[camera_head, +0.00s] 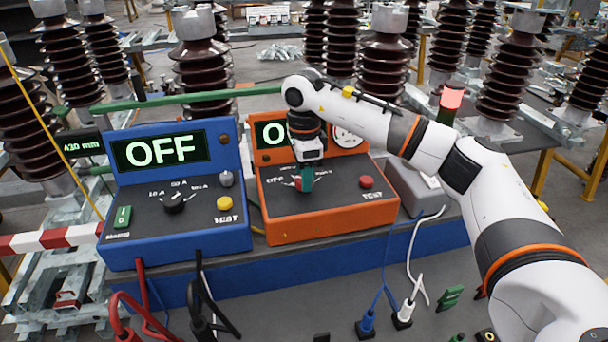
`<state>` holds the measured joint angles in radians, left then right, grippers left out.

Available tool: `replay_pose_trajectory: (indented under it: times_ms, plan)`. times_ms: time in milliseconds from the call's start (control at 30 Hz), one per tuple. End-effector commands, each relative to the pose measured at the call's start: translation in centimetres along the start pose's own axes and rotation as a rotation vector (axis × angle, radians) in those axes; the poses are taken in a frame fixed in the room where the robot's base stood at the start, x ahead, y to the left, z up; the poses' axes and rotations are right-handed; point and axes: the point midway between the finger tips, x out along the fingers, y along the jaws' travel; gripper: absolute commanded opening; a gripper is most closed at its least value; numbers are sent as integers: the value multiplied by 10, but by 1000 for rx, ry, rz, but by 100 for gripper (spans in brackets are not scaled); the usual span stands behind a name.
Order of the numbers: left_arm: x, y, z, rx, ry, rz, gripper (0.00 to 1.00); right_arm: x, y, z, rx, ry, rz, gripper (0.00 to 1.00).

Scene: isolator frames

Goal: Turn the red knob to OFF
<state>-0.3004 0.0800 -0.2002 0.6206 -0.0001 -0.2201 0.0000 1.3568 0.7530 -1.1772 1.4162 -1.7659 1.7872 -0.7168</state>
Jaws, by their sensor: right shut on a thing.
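The orange box (330,222) stands on the bench with a tilted panel. The red knob (298,184) on it shows only in part, behind my right gripper (305,186). That gripper points down at the panel and is shut on the red knob. The display (268,133) of the orange box starts with "O"; my arm hides the rest. The knob's pointer and most of its scale marks are hidden. My left gripper is not in view.
A blue box (180,235) with a black knob (174,201) and a display reading OFF (160,150) stands at left. A red button (366,182) is on the orange panel. Cables and plugs (404,313) lie in front. Brown insulators (203,65) stand behind.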

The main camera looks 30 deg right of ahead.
Motion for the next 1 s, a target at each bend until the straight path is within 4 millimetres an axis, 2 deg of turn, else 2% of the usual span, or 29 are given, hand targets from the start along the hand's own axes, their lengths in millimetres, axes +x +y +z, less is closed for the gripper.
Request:
replay_pose_trajectory:
  times_ms: [367, 400, 500, 833, 1000]
  plan:
    - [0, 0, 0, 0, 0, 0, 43, -3, 2, 0, -4, 3, 8, 14]
    - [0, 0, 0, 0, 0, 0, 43, -4, 1, 0, -4, 3, 7, 44]
    - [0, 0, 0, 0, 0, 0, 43, -3, 1, 0, -4, 2, 6, 59]
    - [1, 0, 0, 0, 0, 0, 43, -4, 1, 0, -4, 1, 3, 59]
    - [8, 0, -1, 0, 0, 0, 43, -24, 1, 0, -4, 3, 6, 59]
